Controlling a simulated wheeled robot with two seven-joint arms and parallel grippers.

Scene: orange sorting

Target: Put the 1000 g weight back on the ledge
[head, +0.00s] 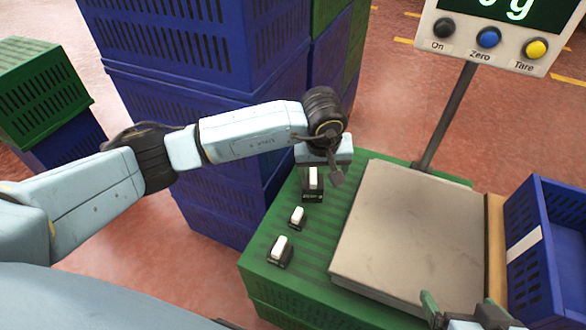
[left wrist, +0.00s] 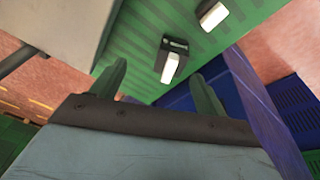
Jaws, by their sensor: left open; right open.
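Three dark weights with white grips stand on the green slatted ledge (head: 330,215) left of the scale: a far, larger-looking one (head: 313,180), a middle one (head: 297,216) and a near one (head: 280,249). Their labels are too small to read, so I cannot tell which is the 1000 g weight. My left gripper (head: 322,172) is open at the far weight. In the left wrist view that weight (left wrist: 171,62) appears between the spread fingertips, with no finger visibly touching it. My right gripper (head: 462,318) is at the bottom edge over the scale's near side, partly cut off.
The scale's plate (head: 410,235) is bare in its visible part. Its display (head: 500,12) on a post is cut off at the top. A blue crate (head: 553,250) stands at the right. Stacked blue crates (head: 180,50) rise behind my left arm.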

